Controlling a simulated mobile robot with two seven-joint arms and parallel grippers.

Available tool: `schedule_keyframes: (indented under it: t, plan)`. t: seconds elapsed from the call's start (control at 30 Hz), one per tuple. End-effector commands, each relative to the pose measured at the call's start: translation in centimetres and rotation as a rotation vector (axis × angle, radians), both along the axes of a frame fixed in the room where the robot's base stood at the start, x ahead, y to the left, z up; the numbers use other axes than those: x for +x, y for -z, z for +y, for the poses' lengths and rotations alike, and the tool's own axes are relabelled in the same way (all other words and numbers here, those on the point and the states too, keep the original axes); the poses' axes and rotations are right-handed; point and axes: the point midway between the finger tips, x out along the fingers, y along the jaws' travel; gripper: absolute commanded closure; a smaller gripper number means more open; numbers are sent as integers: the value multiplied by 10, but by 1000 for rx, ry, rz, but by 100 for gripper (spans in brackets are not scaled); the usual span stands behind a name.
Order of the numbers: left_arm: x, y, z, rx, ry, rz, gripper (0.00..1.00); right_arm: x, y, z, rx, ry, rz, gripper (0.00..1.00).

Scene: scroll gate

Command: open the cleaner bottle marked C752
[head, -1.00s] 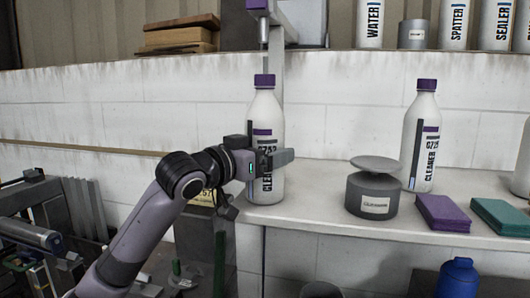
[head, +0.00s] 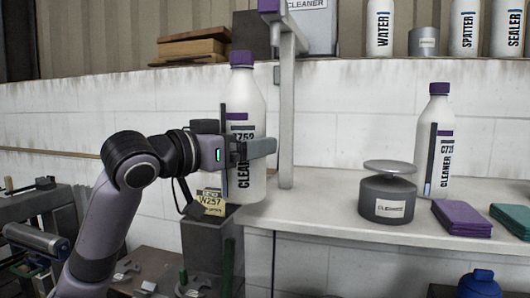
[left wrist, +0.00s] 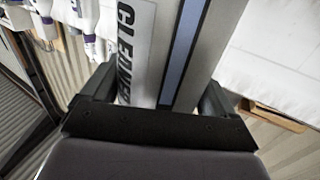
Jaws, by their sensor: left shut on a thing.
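The cleaner bottle marked C752 (head: 243,105) is white and upright, with a purple cap (head: 242,58) on its top. My left gripper (head: 244,149) is shut around its middle, over part of the label. In the left wrist view, the bottle's side (left wrist: 136,50), with the letters CLEANER partly cut off, lies between the two fingers (left wrist: 155,97). The bottle stands at or over the left end of the shelf (head: 315,205); I cannot tell whether its base touches. My right gripper is not in view.
A grey post with a purple-topped arm (head: 287,100) rises just right of the bottle. A second cleaner bottle (head: 435,140), a grey round pot with a dish (head: 387,195), and purple (head: 461,218) and green (head: 515,220) pads stand further right. Several bottles line the upper ledge.

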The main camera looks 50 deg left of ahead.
Motion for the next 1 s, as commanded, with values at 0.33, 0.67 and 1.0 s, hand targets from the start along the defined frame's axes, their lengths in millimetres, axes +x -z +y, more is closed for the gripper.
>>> schedule_keyframes:
  t: [0.33, 0.67, 1.0]
  plan:
    - [-68, 1, -3, 3, -1, -5, 63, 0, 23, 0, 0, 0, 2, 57]
    - [-94, 0, -3, 1, 0, -2, 63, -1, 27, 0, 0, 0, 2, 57]
    - [-95, 0, -3, 1, 0, -2, 25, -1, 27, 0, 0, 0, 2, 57]
